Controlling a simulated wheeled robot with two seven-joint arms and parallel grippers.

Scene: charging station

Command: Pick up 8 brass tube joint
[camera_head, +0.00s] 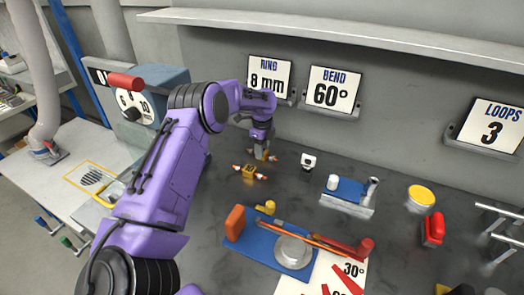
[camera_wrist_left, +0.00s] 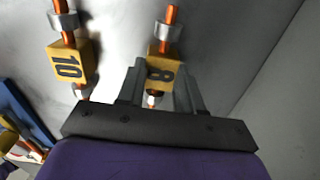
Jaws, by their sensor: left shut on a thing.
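My left gripper (camera_head: 262,152) reaches down to the dark bench near the back wall. In the left wrist view its two fingers (camera_wrist_left: 163,92) are shut on the 8 brass tube joint (camera_wrist_left: 164,64), a yellow block marked 8 with an orange copper tube and a grey collar at its far end. The fingers hide part of its lower sides. The 10 brass tube joint (camera_wrist_left: 70,65) lies apart to the left; in the head view it shows just in front of the gripper (camera_head: 249,172). I cannot tell whether the 8 joint is clear of the bench. My right gripper is not in view.
Signs reading 8 mm (camera_head: 270,76), 60° (camera_head: 334,90) and LOOPS 3 (camera_head: 490,125) stand along the back. A small white-and-black item (camera_head: 309,161), a blue-topped fixture (camera_head: 347,190) and a yellow-lidded tin (camera_head: 420,195) sit to the right. A bending tool on a blue plate (camera_head: 252,241) lies in front.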

